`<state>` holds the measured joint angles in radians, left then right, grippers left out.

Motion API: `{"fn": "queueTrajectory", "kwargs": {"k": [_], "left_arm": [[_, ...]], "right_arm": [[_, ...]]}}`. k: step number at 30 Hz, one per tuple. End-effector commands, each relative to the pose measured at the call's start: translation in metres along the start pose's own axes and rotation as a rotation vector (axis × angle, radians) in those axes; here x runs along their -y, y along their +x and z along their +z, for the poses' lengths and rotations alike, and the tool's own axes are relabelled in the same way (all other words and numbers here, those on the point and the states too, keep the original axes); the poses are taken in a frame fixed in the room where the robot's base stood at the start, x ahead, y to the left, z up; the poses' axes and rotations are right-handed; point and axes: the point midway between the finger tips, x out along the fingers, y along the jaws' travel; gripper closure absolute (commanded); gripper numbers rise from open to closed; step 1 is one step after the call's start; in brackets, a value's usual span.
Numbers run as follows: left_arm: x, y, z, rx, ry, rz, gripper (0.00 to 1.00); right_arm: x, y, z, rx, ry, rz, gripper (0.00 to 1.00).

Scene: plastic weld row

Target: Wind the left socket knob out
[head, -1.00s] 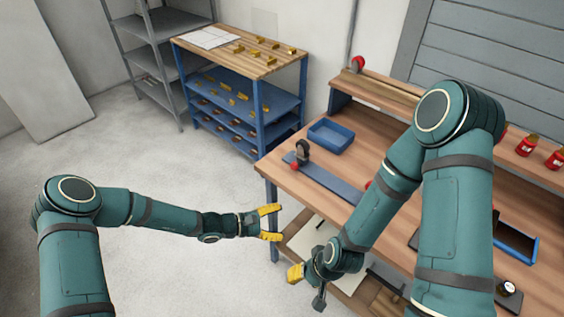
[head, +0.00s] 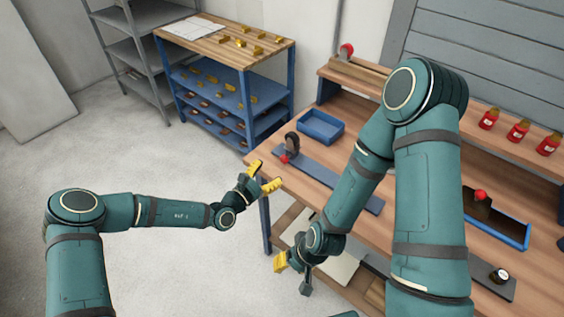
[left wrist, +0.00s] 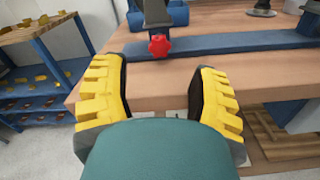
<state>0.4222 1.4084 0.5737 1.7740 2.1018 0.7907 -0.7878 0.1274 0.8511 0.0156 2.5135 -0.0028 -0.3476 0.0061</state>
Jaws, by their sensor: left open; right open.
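The red socket knob (head: 284,159) sits low on the dark socket post (head: 292,144) at the left end of the blue-grey rail on the workbench. In the left wrist view the knob (left wrist: 159,46) is a small lobed red wheel facing me, beyond the fingertips and roughly midway between them. My left gripper (head: 264,177) is open and empty at the bench's left edge, short of the knob and not touching it. The left gripper's yellow fingers (left wrist: 160,80) stand wide apart in the wrist view. My right gripper (head: 282,262) is low in front of the bench, apart from the knob.
The blue-grey rail (head: 340,185) runs along the wooden bench (head: 270,162). An empty blue tray (head: 320,127) stands behind the post. Several red-bodied jars (head: 518,130) stand on the raised back shelf. A blue parts rack (head: 222,88) stands behind left. Open floor lies left.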

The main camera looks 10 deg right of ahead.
Motion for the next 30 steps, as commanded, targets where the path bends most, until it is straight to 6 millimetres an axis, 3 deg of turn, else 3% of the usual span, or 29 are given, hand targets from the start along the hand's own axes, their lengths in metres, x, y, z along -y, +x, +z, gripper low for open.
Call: {"fn": "queueTrajectory", "kwargs": {"k": [6,12,25,30], "left_arm": [[0.001,0.042,-0.002,0.001,-0.001,-0.001,0.40],[0.001,0.065,-0.001,0.001,-0.001,-0.002,0.40],[0.000,0.072,0.000,-0.001,0.000,-0.001,0.38],[0.000,0.072,0.000,-0.001,0.000,-0.001,0.97]], "right_arm": [[-0.004,0.010,-0.001,-0.005,-0.001,0.000,0.53],[-0.006,0.015,-0.002,-0.008,-0.001,0.000,0.53],[-0.006,0.016,-0.002,-0.009,-0.001,0.000,0.53],[-0.006,0.016,-0.002,-0.009,-0.001,0.000,0.53]]}}
